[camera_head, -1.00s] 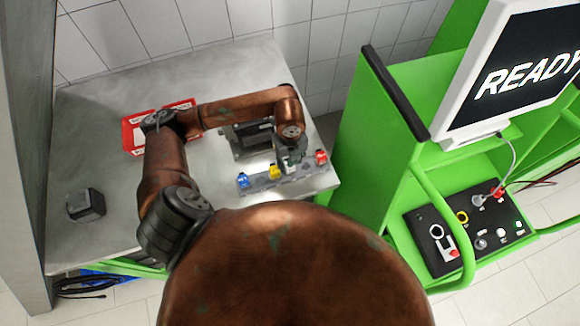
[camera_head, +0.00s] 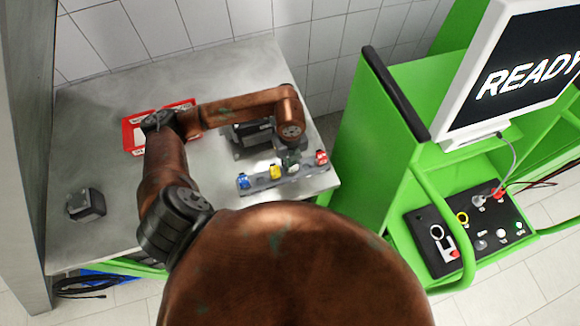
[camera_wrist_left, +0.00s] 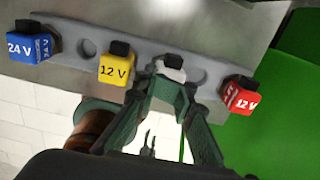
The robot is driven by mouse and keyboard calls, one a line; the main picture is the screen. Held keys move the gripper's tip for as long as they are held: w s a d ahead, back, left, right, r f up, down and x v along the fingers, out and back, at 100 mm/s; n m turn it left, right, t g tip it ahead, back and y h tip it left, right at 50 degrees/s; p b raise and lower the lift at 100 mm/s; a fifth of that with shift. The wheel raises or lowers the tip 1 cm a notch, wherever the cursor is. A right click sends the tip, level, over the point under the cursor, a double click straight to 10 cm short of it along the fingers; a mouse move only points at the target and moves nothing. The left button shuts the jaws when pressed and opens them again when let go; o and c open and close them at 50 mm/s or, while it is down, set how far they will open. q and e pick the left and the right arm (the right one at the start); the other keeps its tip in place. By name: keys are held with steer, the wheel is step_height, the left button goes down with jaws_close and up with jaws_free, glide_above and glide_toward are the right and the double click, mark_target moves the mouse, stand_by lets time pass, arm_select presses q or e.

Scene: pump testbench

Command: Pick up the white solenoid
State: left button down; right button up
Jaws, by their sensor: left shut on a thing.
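The white solenoid (camera_wrist_left: 171,73), with a black top, is between the fingertips of my left gripper (camera_wrist_left: 172,84) in the left wrist view. The gripper is shut on it, and the fingers hide part of its body. It is in line with the other solenoids at the grey rack (camera_wrist_left: 205,75); I cannot tell whether it is clear of its slot. In the head view my left gripper (camera_head: 291,161) points down at the rack (camera_head: 262,183), between the yellow and red solenoids. My right gripper is not in view.
A blue 24 V solenoid (camera_wrist_left: 30,46), a yellow 12 V solenoid (camera_wrist_left: 116,68) and a red 12 V solenoid (camera_wrist_left: 240,96) stand in the rack. A red tray (camera_head: 128,138), a dark block (camera_head: 86,205) and a dark device (camera_head: 248,138) are on the table (camera_head: 110,110). A green bench stands right.

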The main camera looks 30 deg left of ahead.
arm_select(q)
steer(key=shift+w+d, duration=0.15)
steer(key=shift+d, duration=0.05)
steer(key=shift+w+r, duration=0.15)
steer(key=shift+r, duration=0.3)
steer(key=s+d+r+b, duration=0.1)
steer(key=s+d+r, duration=0.6)
steer(key=d+r, duration=0.5)
steer(key=shift+s, duration=0.2)
steer(key=c, duration=0.6)
jaws_free()
steer(key=shift+o, duration=0.2)
